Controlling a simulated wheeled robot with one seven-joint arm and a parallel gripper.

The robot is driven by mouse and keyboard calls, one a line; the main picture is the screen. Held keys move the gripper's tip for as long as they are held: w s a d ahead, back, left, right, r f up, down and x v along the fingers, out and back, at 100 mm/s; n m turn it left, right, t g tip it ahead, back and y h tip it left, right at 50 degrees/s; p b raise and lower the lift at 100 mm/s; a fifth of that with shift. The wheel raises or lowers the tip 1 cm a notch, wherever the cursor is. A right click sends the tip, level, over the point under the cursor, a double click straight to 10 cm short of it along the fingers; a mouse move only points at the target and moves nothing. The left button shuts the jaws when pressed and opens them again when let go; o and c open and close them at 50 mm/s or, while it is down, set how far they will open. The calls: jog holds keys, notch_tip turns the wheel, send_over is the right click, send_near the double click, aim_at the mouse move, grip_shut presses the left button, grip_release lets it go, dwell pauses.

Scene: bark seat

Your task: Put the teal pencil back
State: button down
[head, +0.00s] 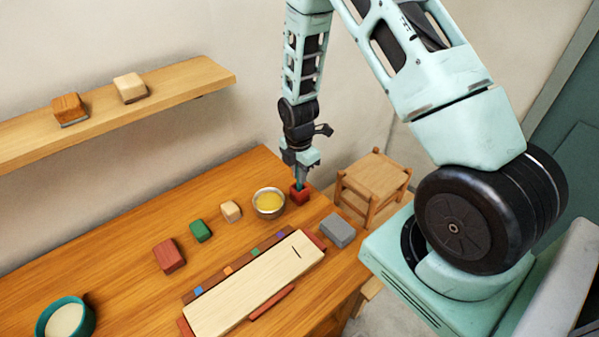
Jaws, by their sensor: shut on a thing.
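My gripper (301,169) points down at the back right of the wooden table (120,230), directly above a small red block-like holder (300,195). It is shut on a thin teal piece, the teal pencil (300,184), which stands about upright below the fingers. The pencil's lower end meets the top of the red holder. At this size I cannot tell whether it is inside the holder or just over it.
A bowl of yellow contents (269,203) stands close left of the holder. A grey block (338,230) is in front right, and a long pale board (255,285) lies nearer. A wooden stool (374,178) stands beyond the table edge. A shelf (180,82) is on the wall.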

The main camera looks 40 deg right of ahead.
jog(key=shift+f, duration=0.3)
jog(key=c, duration=1.3)
grip_release()
jog(key=shift+r, duration=0.1)
notch_tip(320, 180, up, 17)
jog(key=b, duration=0.4)
jog(key=shift+a+r, duration=0.1)
jog(key=shift+a, duration=0.05)
